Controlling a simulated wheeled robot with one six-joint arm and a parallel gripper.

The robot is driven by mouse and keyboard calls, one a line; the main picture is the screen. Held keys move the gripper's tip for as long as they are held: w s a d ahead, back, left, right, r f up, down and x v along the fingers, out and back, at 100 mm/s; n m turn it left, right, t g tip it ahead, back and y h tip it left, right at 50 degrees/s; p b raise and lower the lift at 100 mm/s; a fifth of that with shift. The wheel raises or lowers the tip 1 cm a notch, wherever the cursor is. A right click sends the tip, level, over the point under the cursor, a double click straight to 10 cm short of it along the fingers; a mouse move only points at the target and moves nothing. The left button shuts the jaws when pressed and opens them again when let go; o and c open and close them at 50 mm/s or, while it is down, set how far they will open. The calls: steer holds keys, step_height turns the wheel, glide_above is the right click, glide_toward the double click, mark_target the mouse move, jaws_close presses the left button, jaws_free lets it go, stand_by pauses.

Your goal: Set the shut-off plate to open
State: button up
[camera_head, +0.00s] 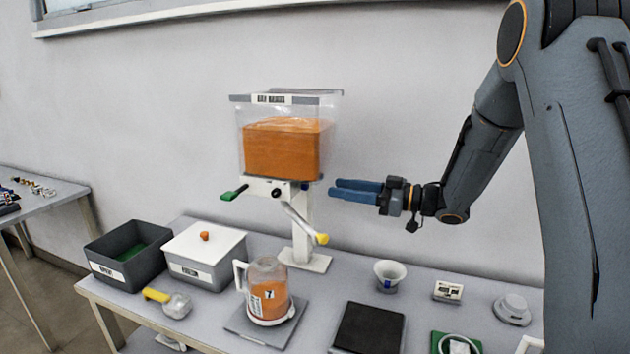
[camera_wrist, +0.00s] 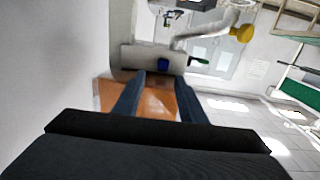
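The shut-off plate has a green handle (camera_head: 234,192) that sticks out to the left of the white block (camera_head: 272,189) under the hopper (camera_head: 283,145). The handle also shows in the wrist view (camera_wrist: 198,61), beyond the fingertips. The plate's inner part is hidden in the block. My gripper (camera_head: 333,188) is to the right of the hopper's base, about level with the block and apart from the handle. Its blue fingers stand apart with nothing between them, as the wrist view (camera_wrist: 160,78) also shows.
A white crank with a yellow knob (camera_head: 322,239) hangs below the block, and the white stand (camera_head: 303,235) is behind it.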

steer(key=p+x, duration=0.2)
steer(key=x, duration=0.5)
steer(key=shift+a+r, duration=0.15)
steer(key=shift+a, duration=0.3)
steer(key=shift+s, duration=0.1)
jaws_close()
